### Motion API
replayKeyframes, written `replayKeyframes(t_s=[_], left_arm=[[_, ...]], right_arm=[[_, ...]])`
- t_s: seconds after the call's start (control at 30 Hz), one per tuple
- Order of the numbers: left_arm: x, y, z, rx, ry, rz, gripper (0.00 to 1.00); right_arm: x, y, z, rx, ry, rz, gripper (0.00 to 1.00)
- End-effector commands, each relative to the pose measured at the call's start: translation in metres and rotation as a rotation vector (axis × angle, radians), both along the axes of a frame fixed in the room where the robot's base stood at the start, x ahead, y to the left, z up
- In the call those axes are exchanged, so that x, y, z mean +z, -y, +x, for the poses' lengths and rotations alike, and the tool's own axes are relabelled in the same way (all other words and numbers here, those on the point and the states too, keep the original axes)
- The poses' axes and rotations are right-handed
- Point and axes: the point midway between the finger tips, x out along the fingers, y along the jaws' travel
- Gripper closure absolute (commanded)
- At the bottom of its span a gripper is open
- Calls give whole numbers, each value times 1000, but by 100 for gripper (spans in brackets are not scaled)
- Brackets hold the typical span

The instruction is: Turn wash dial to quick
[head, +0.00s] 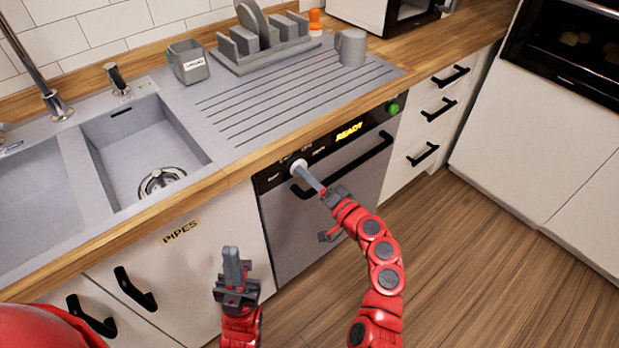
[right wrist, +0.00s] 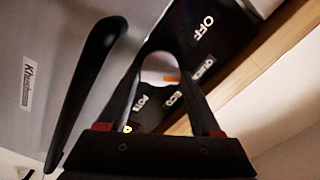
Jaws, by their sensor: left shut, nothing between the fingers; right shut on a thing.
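The dishwasher (head: 290,240) stands under the counter, with a black control panel along its top showing a lit READY display (head: 349,131). The wash dial (head: 298,165) is a pale knob at the panel's left part, with small labels around it. My right gripper (head: 304,173) is shut on the dial, its fingers reaching in from the front. My left gripper (head: 232,262) is shut and empty, lower left of the dishwasher.
The dishwasher's black handle (head: 345,165) juts out just beside the right gripper. A green button (head: 393,108) is at the panel's right end. A sink (head: 145,150) and drainer with a mug (head: 351,47) and rack are above. The wooden floor in front is clear.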

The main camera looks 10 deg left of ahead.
Motion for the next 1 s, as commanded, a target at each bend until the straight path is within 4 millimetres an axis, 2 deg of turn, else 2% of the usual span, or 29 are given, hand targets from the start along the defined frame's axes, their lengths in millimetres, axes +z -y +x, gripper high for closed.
replayKeyframes(t_s=[0.3, 0.77, 0.8, 0.93, 1.0], left_arm=[[1, 0, 0, 0, 0, 0, 100], [1, 0, 0, 0, 0, 0, 100], [1, 0, 0, 0, 0, 0, 100], [1, 0, 0, 0, 0, 0, 100], [1, 0, 0, 0, 0, 0, 100]], right_arm=[[0, 0, 0, -1, -65, 64, 91], [-1, 0, 0, -1, -72, 71, 91], [0, 0, 0, -1, -72, 71, 28], [0, 0, 0, -1, -72, 71, 5], [0, 0, 0, -1, -72, 71, 5]])
